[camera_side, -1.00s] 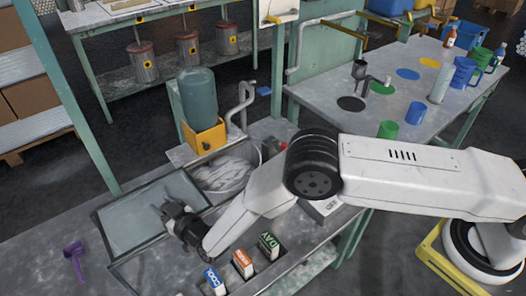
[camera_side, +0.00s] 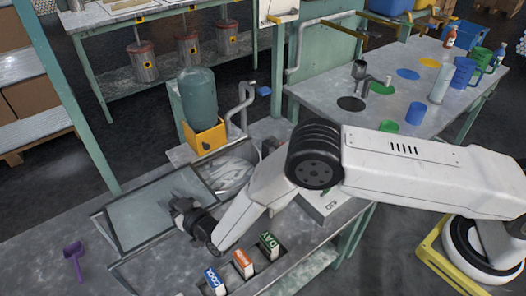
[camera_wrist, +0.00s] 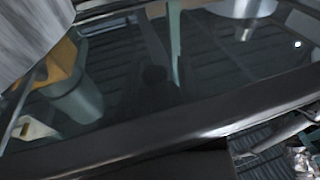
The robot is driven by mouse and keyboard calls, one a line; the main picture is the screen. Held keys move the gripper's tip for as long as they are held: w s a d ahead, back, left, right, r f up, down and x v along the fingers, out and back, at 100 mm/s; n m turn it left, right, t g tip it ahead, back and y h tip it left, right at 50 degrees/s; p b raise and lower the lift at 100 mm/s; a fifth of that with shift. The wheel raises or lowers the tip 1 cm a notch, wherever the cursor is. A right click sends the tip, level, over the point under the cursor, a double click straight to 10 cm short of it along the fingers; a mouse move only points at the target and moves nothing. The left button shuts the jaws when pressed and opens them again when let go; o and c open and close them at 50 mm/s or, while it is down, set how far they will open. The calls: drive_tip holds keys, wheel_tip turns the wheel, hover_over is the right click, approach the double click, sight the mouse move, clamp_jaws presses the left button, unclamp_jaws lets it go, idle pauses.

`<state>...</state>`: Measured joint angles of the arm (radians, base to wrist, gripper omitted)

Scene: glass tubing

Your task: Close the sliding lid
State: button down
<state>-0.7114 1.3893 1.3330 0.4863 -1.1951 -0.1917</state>
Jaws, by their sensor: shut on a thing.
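The sliding lid (camera_side: 150,218) is a glassy, reflective pane with a dark frame, lying nearly flat at the left of the grey bench. My gripper (camera_side: 178,206) is shut at the lid's right side, and its fingers hide the part they grip. In the wrist view the lid's dark frame bar (camera_wrist: 150,130) crosses the picture below the reflective pane (camera_wrist: 120,95). A metal basin (camera_side: 233,175) with pale contents lies just right of the lid's far corner, partly hidden by my arm.
A yellow-based bottle stand (camera_side: 205,137) and a bent pipe (camera_side: 243,100) stand behind the basin. Small labelled boxes (camera_side: 243,262) sit at the bench's front edge. A purple tool (camera_side: 74,258) lies at the left. The bench between lid and tool is clear.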

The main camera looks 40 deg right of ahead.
drive_tip(key=d, duration=2.2)
drive_tip(key=shift+d, duration=0.2)
drive_tip(key=shift+c, duration=1.3)
unclamp_jaws()
drive_tip(key=shift+a, duration=0.1)
drive_tip(key=shift+s, duration=0.1)
drive_tip(key=v, duration=0.7)
drive_tip(key=shift+s, duration=0.3)
